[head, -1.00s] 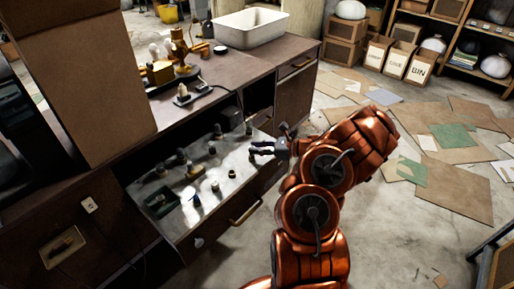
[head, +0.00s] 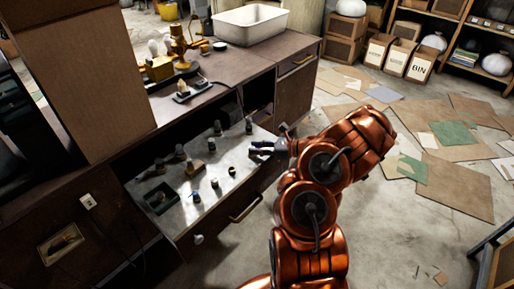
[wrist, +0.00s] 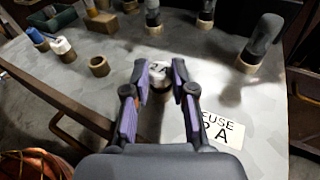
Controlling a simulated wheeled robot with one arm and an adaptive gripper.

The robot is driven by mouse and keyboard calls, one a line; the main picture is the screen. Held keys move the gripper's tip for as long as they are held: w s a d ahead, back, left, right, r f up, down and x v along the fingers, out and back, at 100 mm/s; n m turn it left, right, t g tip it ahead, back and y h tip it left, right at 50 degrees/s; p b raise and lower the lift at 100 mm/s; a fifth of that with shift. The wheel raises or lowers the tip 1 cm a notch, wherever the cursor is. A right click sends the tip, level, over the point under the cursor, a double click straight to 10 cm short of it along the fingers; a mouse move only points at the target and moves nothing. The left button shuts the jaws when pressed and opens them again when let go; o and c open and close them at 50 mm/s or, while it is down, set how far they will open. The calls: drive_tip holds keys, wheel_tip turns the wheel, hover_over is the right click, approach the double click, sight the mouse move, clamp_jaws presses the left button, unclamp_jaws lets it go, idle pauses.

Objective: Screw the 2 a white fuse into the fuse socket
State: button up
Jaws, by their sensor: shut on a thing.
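My gripper (wrist: 159,82) is shut on a small white fuse (wrist: 160,72), which shows between the purple-lined fingers in the wrist view. The fuse's lower end is dark there, and I cannot tell if it touches a socket. In the head view my gripper (head: 258,148) is over the right part of the open drawer's grey top, and the fuse is not clear. A white label (wrist: 222,131) reading partly "FUSE" and "A" lies just right of the fingers. An empty ring-shaped socket (wrist: 100,66) stands to the left.
Several dark fuses stand in ring bases, one at the right (wrist: 262,40). A green tray (head: 160,198) sits at the drawer's left. Boards and papers lie on the floor at right.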

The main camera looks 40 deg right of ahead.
drive_tip(key=shift+f, duration=0.2)
drive_tip(key=o, duration=1)
drive_tip(key=shift+d, duration=0.1)
drive_tip(key=v, duration=1.2)
drive_tip(key=shift+r, duration=0.1)
drive_tip(key=shift+w, duration=0.1)
